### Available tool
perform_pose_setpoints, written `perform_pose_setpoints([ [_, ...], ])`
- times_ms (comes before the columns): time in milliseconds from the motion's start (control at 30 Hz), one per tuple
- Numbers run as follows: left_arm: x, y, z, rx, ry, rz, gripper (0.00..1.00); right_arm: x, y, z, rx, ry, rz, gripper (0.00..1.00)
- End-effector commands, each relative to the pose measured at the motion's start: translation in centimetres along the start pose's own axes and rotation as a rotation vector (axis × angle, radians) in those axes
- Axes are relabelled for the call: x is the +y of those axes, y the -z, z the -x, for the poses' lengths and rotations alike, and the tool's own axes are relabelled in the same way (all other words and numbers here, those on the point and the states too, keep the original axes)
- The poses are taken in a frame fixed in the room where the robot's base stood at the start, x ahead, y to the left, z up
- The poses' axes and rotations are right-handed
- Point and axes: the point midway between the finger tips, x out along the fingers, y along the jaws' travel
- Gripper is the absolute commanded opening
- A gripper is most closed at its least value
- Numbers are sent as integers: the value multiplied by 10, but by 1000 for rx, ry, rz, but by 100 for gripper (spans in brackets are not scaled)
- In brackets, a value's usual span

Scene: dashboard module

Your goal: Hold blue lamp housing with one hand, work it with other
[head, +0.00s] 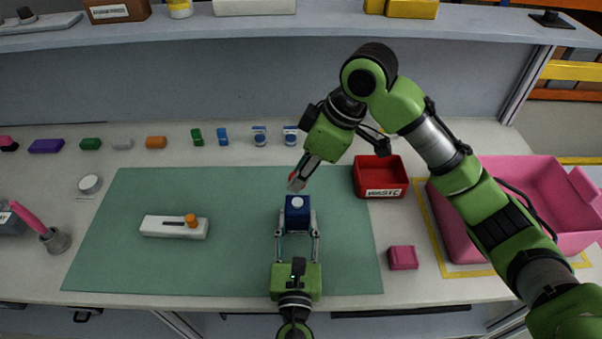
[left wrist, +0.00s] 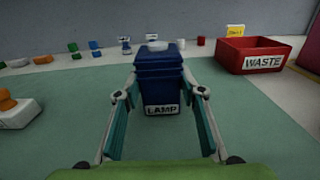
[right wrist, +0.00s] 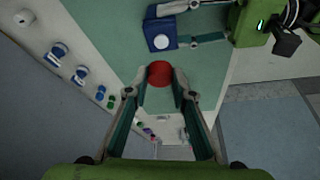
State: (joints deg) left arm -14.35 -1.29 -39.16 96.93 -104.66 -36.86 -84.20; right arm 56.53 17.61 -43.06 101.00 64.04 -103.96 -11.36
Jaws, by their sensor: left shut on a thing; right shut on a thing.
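The blue lamp housing (head: 297,211) is upright near the right part of the green mat, with a white round piece on top. A LAMP label (left wrist: 162,110) shows on its near face in the left wrist view. My left gripper (head: 298,232) is shut on the housing from the near side, one finger along each side. My right gripper (head: 299,181) is beyond the housing, apart from it, and shut on a red round cap (right wrist: 160,74). The cap is mostly hidden by the fingers in the head view. The housing also shows in the right wrist view (right wrist: 164,32).
A red WASTE bin (head: 380,191), a pink block (head: 403,257) and a large pink crate (head: 470,245) are to the right. A white base with an orange knob (head: 173,228) lies left on the mat (head: 245,190). Several small parts line the back.

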Motion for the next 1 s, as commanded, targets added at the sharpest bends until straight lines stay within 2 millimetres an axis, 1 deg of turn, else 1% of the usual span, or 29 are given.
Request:
perform_pose_setpoints([
  [33,0,1,0,1,-1,-1,44,0,0,0,0,0,0,3],
  [67,0,1,0,1,-1,-1,52,0,0,0,0,0,0,3],
  [100,0,1,0,1,-1,-1,56,0,0,0,0,0,0,3],
  [400,0,0,0,1,0,0,56,0,0,0,0,0,0,3],
  [533,0,1,8,3,0,-1,56,0,0,0,0,0,0,3],
  [667,0,2,30,3,2,-3,56,0,0,0,0,0,0,3],
  [900,0,2,82,4,2,-3,56,0,0,0,0,0,0,3],
  [1000,0,1,99,3,1,-1,56,0,0,0,0,0,0,3],
])
